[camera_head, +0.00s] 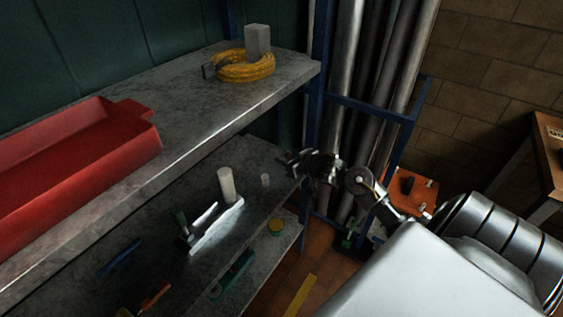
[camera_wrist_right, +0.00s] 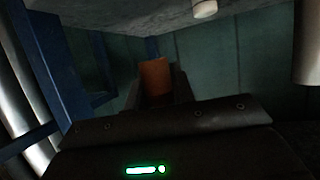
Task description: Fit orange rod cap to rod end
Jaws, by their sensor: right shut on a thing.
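My right gripper (camera_head: 292,160) is above the right end of the middle grey shelf, beside the blue rack post. In the right wrist view it is shut on the orange rod cap (camera_wrist_right: 155,77), a short orange cylinder between the dark fingers. In the head view the cap cannot be made out. Several long grey metal rods (camera_head: 385,90) stand upright in a blue rack behind the gripper; rods also show in the right wrist view (camera_wrist_right: 18,100). I cannot tell which rod end belongs to the cap. My left gripper is not in view.
The middle shelf (camera_head: 262,215) holds a tall pale cylinder (camera_head: 227,185), a small pale cylinder (camera_head: 265,180) and tools. The upper shelf (camera_head: 195,95) holds a red tray (camera_head: 152,140) and a yellow coil (camera_head: 246,68). A blue crossbar (camera_head: 372,107) spans the rods.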

